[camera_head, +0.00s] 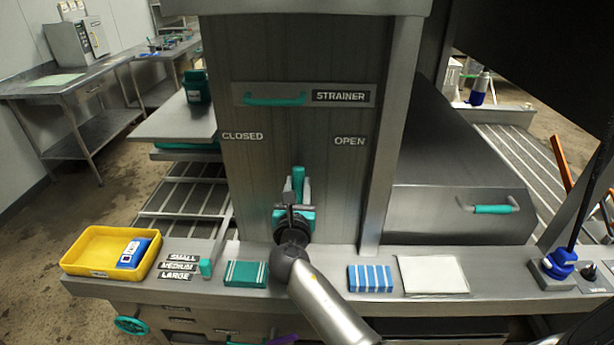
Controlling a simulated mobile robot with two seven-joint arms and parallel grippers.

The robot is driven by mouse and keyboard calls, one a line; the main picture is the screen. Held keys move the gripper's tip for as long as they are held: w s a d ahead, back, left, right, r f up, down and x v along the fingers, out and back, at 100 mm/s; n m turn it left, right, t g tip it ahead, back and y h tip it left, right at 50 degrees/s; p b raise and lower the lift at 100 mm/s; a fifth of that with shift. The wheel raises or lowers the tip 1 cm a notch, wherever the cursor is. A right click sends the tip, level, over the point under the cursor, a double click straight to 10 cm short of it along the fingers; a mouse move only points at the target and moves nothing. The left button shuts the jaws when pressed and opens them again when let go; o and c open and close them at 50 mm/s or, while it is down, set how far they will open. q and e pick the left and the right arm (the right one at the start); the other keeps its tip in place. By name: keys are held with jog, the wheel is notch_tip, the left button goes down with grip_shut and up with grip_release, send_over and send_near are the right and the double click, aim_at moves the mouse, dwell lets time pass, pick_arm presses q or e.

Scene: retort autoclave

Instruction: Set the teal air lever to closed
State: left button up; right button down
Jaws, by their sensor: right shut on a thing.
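The teal air lever (298,176) stands on the front of the grey panel (260,165), with its visible end pointing roughly straight up. It lies between the CLOSED label (242,136) at left and the OPEN label (349,141) at right. My right gripper (293,197) reaches up from below and is shut on the lever. The gripper hides the lower part of the lever and most of its pivot. My left gripper is out of view.
A teal STRAINER handle (275,99) is above the lever. On the ledge below are a yellow tray (84,270), a teal striped cloth (246,274), a blue striped cloth (370,278) and a white cloth (431,275). A teal-handled cover (455,215) is at right.

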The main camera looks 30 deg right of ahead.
jog(key=n, duration=0.1)
jog(key=w+a+n+p, duration=0.1)
jog(key=a+n+p, duration=0.1)
jog(key=shift+w+r+n, duration=0.15)
jog(key=shift+w+n, duration=0.1)
jog(key=shift+n, duration=0.15)
jog(key=shift+w+a+f+n+p, duration=0.25)
jog(key=shift+a+n+p, duration=0.25)
jog(key=shift+n+p, duration=0.15)
jog(key=shift+w+a+f+n+p, duration=0.2)
jog(key=shift+a+f+n, duration=0.1)
jog(key=shift+n, duration=0.35)
jog(key=shift+w+a+f+n+p, duration=0.1)
jog(key=shift+w+a+f+n, duration=0.15)
jog(key=shift+n, duration=0.35)
jog(key=shift+a, duration=0.1)
jog(key=c, duration=0.6)
grip_release()
jog(key=shift+o, duration=0.2)
jog(key=shift+s, duration=0.1)
jog(key=shift+f, duration=0.1)
jog(key=p+v, duration=0.1)
jog(key=v, duration=1.4)
jog(key=shift+a, duration=0.15)
